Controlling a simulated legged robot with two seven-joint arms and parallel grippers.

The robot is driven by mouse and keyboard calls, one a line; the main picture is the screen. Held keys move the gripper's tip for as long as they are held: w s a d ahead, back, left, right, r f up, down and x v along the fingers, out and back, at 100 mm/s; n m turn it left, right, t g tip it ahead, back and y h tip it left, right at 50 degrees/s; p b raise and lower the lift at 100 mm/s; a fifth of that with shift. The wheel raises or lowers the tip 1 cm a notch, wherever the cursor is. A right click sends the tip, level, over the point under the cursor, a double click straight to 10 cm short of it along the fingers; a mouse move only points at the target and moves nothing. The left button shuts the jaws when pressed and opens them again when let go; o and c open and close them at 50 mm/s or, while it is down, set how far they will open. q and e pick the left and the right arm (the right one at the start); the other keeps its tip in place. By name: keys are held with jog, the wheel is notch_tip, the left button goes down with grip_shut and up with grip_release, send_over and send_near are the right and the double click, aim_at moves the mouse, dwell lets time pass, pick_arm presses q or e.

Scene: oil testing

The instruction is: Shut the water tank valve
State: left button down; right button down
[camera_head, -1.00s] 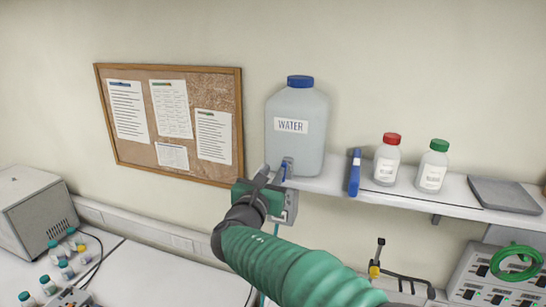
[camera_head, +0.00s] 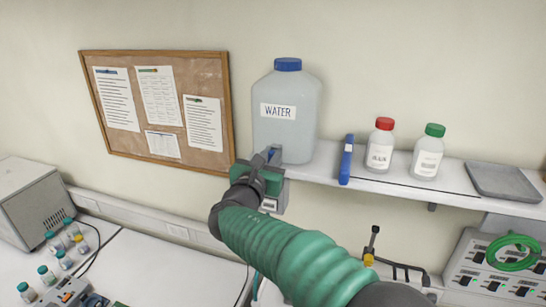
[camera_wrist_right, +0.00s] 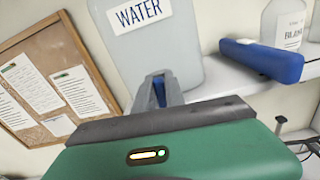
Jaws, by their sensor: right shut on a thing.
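The water tank (camera_head: 286,85) is a translucent jug with a blue cap and a WATER label, standing on the wall shelf. It also shows in the right wrist view (camera_wrist_right: 185,60). Its small blue valve (camera_wrist_right: 160,93) is at the lower front of the tank, largely hidden by my fingers. My right gripper (camera_head: 270,157) reaches up from below. Its grey fingers, also seen in the right wrist view (camera_wrist_right: 161,88), are shut on the blue valve, one on each side. My left gripper is not in view.
On the shelf (camera_head: 400,188) right of the tank are a blue pen-like tool (camera_head: 346,160), a red-capped bottle (camera_head: 380,146), a green-capped bottle (camera_head: 428,152) and a grey tray (camera_head: 502,181). A corkboard (camera_head: 218,85) hangs left. Small vials (camera_head: 46,273) stand on the bench.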

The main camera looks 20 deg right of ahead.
jog(key=shift+f+b, duration=0.4)
jog(key=shift+f, duration=0.1)
jog(key=m+b, duration=0.2)
jog(key=b, duration=0.3)
jog(key=f+m+b, duration=0.1)
jog(key=m+b, duration=0.2)
jog(key=b, duration=0.2)
jog(key=shift+s+d+m, duration=0.15)
jog(key=shift+m, duration=0.15)
jog(key=m+b, duration=0.5)
jog(key=b, duration=0.1)
jog(key=m+b, duration=0.6)
jog(key=shift+s+d+f, duration=0.1)
jog(key=shift+d+f, duration=0.1)
jog(key=shift+m+b, duration=0.3)
jog(key=shift+m, duration=0.1)
jog(key=c, duration=1.5)
grip_release()
jog(key=shift+s+r, duration=0.15)
jog(key=shift+o, duration=0.5)
jog(key=shift+r, duration=0.1)
